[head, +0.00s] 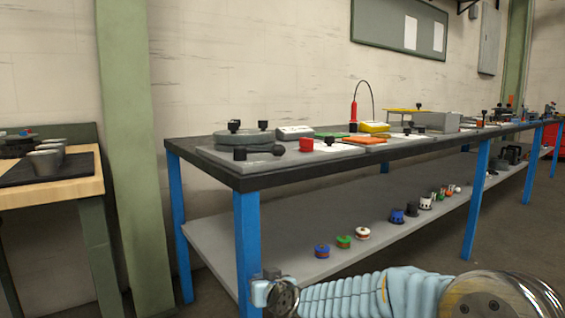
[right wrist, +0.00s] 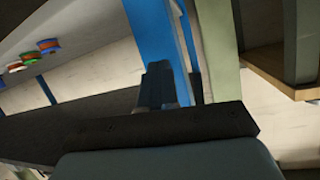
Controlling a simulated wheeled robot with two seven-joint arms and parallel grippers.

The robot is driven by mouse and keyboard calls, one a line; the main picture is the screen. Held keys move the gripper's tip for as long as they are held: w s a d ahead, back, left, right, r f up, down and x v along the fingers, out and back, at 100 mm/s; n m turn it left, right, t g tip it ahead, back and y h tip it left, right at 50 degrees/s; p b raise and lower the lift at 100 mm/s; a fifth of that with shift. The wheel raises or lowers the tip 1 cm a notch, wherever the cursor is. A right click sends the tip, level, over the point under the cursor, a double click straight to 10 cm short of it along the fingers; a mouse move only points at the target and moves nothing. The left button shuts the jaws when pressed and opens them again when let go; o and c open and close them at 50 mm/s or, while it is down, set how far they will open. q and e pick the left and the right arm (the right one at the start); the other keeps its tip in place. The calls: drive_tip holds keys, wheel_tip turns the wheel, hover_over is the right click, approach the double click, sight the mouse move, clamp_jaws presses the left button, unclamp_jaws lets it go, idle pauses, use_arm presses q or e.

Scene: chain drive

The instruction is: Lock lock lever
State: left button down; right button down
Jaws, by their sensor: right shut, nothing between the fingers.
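A flat grey plate (head: 222,155) lies on the near left end of the long workbench. On it are a grey lever-like part (head: 260,154) with black knobs and a round grey disc (head: 243,137) with black knobs. I cannot tell for sure which part is the lock lever. My right gripper shows in the right wrist view (right wrist: 161,85), its dark fingers together and empty, apart from these parts. In the head view my right arm lies low in front of the bench. My left gripper is not in view.
The workbench (head: 210,171) has blue legs and a lower grey shelf (head: 290,262) with several small coloured parts. A red cylinder (head: 306,145) stands near the bench's front edge. A green post (head: 135,160) and a wooden side table (head: 88,183) are at the left.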

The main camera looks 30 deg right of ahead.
sight(280, 153)
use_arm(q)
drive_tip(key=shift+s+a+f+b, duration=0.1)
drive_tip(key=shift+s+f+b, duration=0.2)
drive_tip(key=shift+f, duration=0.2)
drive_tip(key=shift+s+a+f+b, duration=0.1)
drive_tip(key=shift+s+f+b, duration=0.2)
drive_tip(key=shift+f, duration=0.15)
use_arm(e)
drive_tip(key=s+d+r+t+h, duration=0.1)
drive_tip(key=s+r, duration=0.2)
drive_tip(key=r, duration=0.5)
drive_tip(key=s+d+r+t+h, duration=0.2)
drive_tip(key=s+r, duration=0.1)
drive_tip(key=r, duration=0.6)
drive_tip(key=s+d+r+m+t+h, duration=0.1)
drive_tip(key=s+r+t, duration=0.1)
drive_tip(key=r, duration=0.7)
drive_tip(key=shift+s+d+r+h, duration=0.15)
drive_tip(key=shift+s+d+h, duration=0.2)
drive_tip(key=shift+s, duration=0.55)
drive_tip(key=shift+w, duration=0.15)
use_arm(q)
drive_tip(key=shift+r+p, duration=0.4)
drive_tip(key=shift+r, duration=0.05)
use_arm(e)
drive_tip(key=x, duration=1.3)
drive_tip(key=shift+w+r, duration=0.1)
drive_tip(key=shift+w, duration=0.3)
